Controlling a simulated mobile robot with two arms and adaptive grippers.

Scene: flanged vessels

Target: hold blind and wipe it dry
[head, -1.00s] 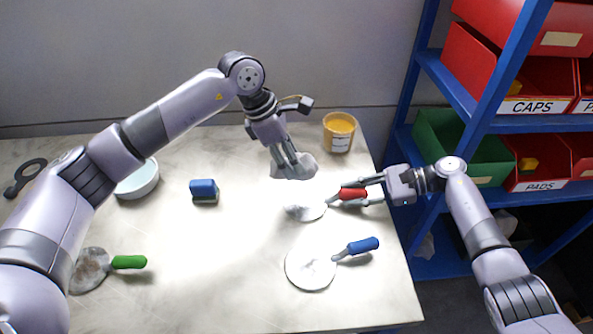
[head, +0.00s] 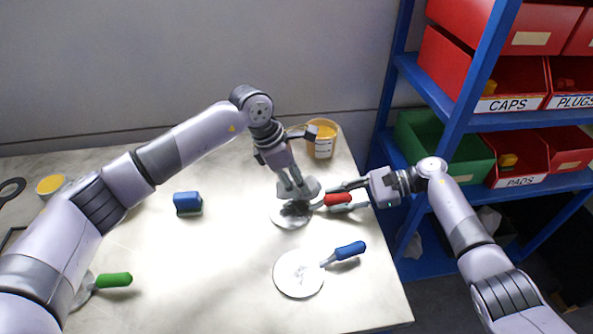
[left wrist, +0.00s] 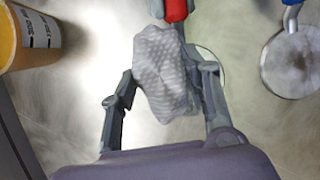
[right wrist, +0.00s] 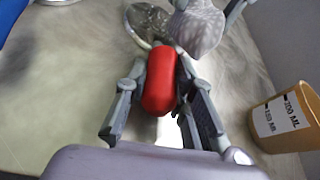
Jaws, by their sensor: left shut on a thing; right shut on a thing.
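The blind with the red handle (head: 338,199) is a round pale disc (head: 282,217) with a dark patch on its face. My right gripper (head: 347,194) is shut on the red handle, which also shows in the right wrist view (right wrist: 159,82). My left gripper (head: 295,187) is shut on a crumpled grey-white cloth (left wrist: 162,72). The cloth is over the disc's far part, at or just above its face; contact cannot be told. In the right wrist view the cloth (right wrist: 198,30) is beside the disc (right wrist: 149,20), partly covering it.
A blue-handled disc (head: 298,274) lies in front, and a green-handled one (head: 114,280) lies at left. A blue brush (head: 187,203) stands mid-table. A yellow pot (head: 322,140) stands at the back edge. A blue shelf rack (head: 458,110) with bins is at right.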

